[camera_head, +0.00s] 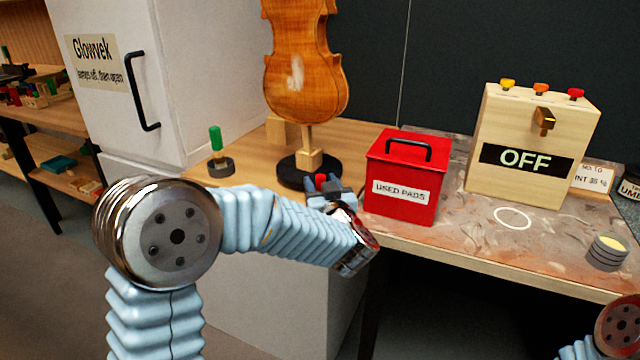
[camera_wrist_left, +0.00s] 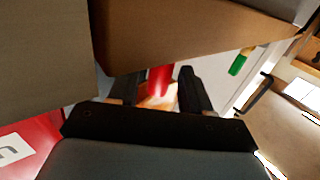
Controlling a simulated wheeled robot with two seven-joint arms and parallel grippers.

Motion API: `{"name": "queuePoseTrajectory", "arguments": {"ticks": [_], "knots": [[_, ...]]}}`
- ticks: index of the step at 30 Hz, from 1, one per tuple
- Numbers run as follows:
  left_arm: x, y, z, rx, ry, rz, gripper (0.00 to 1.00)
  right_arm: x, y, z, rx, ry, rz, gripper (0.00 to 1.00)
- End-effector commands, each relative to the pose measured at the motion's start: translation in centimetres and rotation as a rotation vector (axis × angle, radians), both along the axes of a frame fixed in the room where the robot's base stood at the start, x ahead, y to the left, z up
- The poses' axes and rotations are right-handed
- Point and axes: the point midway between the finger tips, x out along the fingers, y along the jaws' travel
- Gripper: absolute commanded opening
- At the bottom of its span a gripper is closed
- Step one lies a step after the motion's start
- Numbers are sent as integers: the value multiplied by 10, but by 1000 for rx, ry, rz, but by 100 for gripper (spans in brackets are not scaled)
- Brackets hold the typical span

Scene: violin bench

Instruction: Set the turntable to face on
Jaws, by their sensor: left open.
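The turntable is a round black base (camera_head: 290,174) on the wooden bench, with a wooden post holding an upright violin body (camera_head: 305,75). The violin shows a broad plain side with a pale patch; its top is cut off. A small red knob (camera_head: 320,179) sits at the turntable's front edge. My left gripper (camera_head: 327,188) is open at this knob, close to the turntable's front right. In the left wrist view, a red piece (camera_wrist_left: 158,80) shows between the two dark fingers; I cannot tell whether they touch it. My right gripper is out of view.
A red USED PADS box (camera_head: 403,180) stands just right of my left gripper. A green-handled tool (camera_head: 217,150) stands left of the turntable. A wooden box reading OFF (camera_head: 530,140) is at the right. A white cabinet (camera_head: 160,80) stands behind left.

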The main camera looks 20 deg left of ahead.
Motion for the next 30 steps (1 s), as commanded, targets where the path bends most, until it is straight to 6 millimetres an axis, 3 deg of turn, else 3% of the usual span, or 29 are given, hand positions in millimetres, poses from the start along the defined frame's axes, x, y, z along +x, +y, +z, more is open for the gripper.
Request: {"name": "queuePoseTrajectory", "arguments": {"ticks": [15,21,28,30], "knots": [[-95,-60,-1,0,-1,-1,48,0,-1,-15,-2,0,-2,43],[-108,-68,-1,0,0,2,48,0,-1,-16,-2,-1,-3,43],[-109,-68,0,0,0,2,48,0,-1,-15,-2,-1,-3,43],[-108,-68,0,1,-2,1,39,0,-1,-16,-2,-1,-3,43]]}}
